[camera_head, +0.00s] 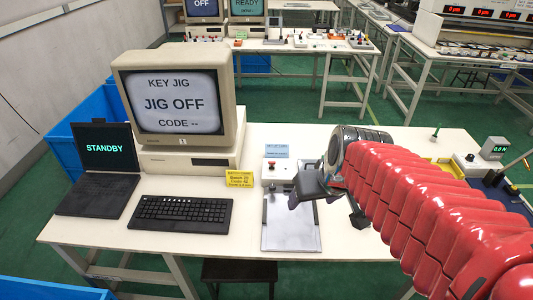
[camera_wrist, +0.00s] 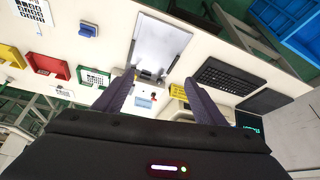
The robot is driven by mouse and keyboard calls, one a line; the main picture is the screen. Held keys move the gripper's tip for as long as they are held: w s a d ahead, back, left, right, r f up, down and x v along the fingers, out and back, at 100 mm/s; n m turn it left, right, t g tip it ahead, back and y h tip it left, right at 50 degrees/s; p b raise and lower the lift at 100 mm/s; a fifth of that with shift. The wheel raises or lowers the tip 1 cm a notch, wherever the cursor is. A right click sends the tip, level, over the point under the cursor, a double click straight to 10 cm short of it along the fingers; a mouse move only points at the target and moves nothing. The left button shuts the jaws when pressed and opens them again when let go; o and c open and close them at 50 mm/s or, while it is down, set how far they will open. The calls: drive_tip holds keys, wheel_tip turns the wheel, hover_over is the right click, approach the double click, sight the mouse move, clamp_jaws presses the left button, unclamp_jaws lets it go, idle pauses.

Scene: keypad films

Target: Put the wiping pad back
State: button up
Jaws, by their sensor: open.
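A small blue block (camera_wrist: 87,30), which looks like the wiping pad, lies on the white table left of the metal jig plate in the wrist view. In the head view I cannot make it out; my red arm covers that part of the table. My gripper (camera_head: 333,200) is open and empty, above the table by the right side of the metal jig plate (camera_head: 290,225). In the wrist view the two dark fingers of my gripper (camera_wrist: 160,76) stand apart, with the plate's end beyond them. Which spot belongs to the pad I cannot tell.
A red tray (camera_wrist: 47,65) and a yellow tray (camera_wrist: 12,56) lie near the block. A keyboard (camera_head: 181,213), a laptop (camera_head: 103,165), a monitor (camera_head: 178,95) and a yellow sign (camera_head: 239,179) stand left of the plate. A small button box (camera_head: 279,170) is behind the plate.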

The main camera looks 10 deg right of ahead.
drive_tip(key=s+a+r, duration=0.3)
drive_tip(key=s+a, duration=0.3)
drive_tip(key=s, duration=0.1)
drive_tip(key=shift+s+r+n, duration=0.15)
drive_tip(key=shift+s+n, duration=0.15)
drive_tip(key=shift+a, duration=0.1)
idle(0.9)
